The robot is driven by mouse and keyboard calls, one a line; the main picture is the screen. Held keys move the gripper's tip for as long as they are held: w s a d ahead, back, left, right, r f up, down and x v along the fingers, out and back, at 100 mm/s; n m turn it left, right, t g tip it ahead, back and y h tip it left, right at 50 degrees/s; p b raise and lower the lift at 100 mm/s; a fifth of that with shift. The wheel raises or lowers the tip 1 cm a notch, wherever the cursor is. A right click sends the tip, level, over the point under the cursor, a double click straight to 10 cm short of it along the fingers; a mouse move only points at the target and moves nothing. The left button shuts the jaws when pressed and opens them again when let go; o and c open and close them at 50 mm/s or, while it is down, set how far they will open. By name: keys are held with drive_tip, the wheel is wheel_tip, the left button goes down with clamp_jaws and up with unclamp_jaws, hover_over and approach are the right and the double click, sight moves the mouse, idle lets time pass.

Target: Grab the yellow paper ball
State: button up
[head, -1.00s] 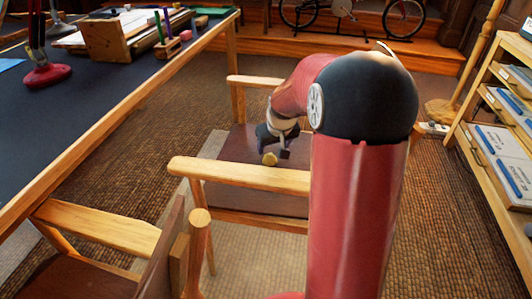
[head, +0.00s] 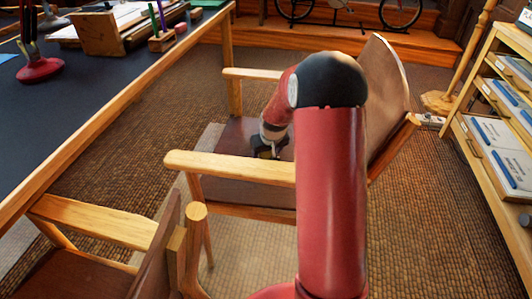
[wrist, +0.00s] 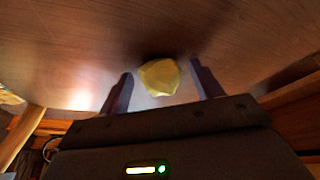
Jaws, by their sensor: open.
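The crumpled yellow paper ball (wrist: 160,78) rests on the brown seat (wrist: 230,35) of a wooden chair in the wrist view. My gripper (wrist: 161,70) is open, with one dark finger on each side of the ball. Gaps show between the ball and both fingers. In the head view my gripper (head: 266,150) is low over the chair seat (head: 240,133), behind the near armrest. I cannot make out the ball in the head view.
The chair's wooden armrest (head: 225,167) lies close in front of my gripper, and its backrest (head: 385,85) stands to the right. A dark-topped drafting table (head: 80,110) is at left. A shelf (head: 490,130) stands at right.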

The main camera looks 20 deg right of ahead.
drive_tip(key=shift+c, duration=0.5)
drive_tip(key=c, duration=1)
drive_tip(key=shift+o, duration=0.2)
